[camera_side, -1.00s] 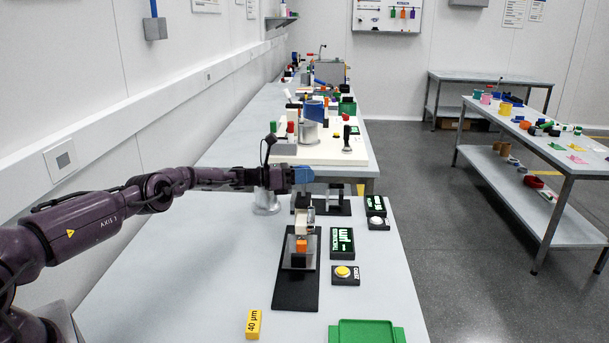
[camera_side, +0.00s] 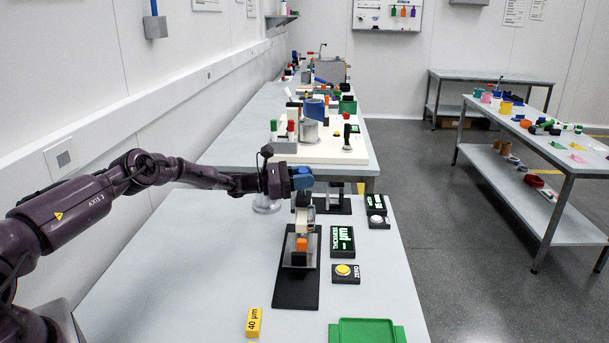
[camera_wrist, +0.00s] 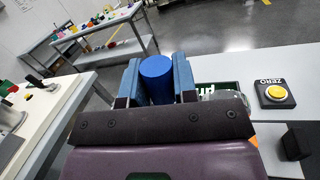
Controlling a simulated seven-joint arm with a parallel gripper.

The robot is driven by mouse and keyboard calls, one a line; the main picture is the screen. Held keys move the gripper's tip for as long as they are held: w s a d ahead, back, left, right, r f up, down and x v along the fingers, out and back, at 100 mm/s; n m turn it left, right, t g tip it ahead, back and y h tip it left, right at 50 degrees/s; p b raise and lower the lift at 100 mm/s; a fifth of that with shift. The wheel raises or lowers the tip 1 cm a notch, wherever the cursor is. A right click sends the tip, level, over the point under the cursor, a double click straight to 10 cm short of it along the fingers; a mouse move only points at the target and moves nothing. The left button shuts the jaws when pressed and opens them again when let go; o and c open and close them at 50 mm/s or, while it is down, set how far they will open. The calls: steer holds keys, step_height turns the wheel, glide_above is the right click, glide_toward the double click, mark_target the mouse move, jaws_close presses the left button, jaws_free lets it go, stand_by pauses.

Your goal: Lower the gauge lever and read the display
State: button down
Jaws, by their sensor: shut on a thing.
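My gripper (camera_side: 302,180) is above the far end of a gauge stand (camera_side: 297,292) with a black base. In the wrist view its blue fingers (camera_wrist: 157,80) are shut on a blue cylinder (camera_wrist: 156,76); I cannot clearly see how it joins the gauge. An orange block (camera_side: 302,244) sits in the middle of the stand. The thickness display (camera_side: 342,241) stands to its right, lit green-white with "µm" and what looks like a dash. In the wrist view the display is largely hidden behind my gripper.
A yellow zero button (camera_side: 343,270) is in front of the display. A yellow "40 µm" block (camera_side: 254,322) and a green tray (camera_side: 367,332) lie near the front. A second small display (camera_side: 375,201) and a white button (camera_side: 376,221) stand behind. The bench's left side is clear.

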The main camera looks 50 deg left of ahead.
steer(key=shift+s+d+f+m+h, duration=0.2)
steer(key=shift+s+d+m, duration=0.1)
steer(key=shift+m, duration=0.5)
steer(key=shift+s+d+f+m+h, duration=0.1)
steer(key=shift+s+d+m+h, duration=0.15)
steer(key=shift+m, duration=0.55)
steer(key=shift+s+d+f+m+h, duration=0.15)
steer(key=shift+s+d+m, duration=0.2)
steer(key=shift+m, duration=0.45)
steer(key=c, duration=0.9)
jaws_free()
steer(key=v, duration=1.3)
